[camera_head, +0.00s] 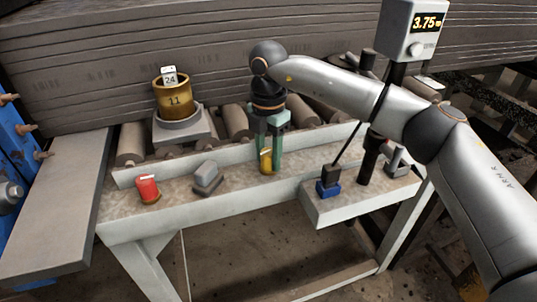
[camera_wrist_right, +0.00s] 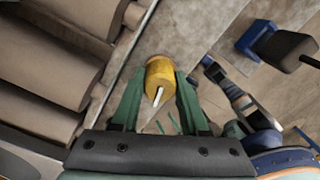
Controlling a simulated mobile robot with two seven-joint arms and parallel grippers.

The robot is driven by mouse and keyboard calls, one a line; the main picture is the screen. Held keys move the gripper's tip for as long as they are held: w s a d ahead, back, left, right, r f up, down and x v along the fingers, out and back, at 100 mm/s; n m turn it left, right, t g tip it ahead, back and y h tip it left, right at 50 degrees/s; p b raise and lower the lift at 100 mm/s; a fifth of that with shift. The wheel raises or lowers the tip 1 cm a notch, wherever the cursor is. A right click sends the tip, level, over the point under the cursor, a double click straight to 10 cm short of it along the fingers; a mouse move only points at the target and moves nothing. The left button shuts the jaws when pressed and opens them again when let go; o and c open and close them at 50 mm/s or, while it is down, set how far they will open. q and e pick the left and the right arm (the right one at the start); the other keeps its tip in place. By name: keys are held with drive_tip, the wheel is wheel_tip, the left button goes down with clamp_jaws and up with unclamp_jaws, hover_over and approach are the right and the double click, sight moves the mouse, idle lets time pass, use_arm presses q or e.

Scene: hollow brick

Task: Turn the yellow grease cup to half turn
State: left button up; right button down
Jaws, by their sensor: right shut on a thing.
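The yellow grease cup (camera_head: 266,161) stands on the grey bench between the green fingers of my right gripper (camera_head: 266,155). In the right wrist view the yellow cup (camera_wrist_right: 160,76) sits between the two fingertips of the right gripper (camera_wrist_right: 160,92), which are shut on it. A white pointer mark shows on the cup's face in that view. The gripper points down at the cup from above, and its fingers hide part of the cup in the head view. My left gripper is not in view.
A red cup (camera_head: 148,188) and a grey block-shaped part (camera_head: 207,178) stand to the left on the bench. A blue-based part (camera_head: 328,187) and a black post (camera_head: 371,160) are at the right. A display (camera_head: 427,22) reads 3.75.

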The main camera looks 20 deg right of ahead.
sight(268, 151)
drive_tip(key=shift+r+m, duration=0.1)
drive_tip(key=shift+m, duration=1.4)
drive_tip(key=c, duration=0.7)
unclamp_jaws()
wheel_tip(268, 151, up, 12)
drive_tip(key=shift+r, duration=0.25)
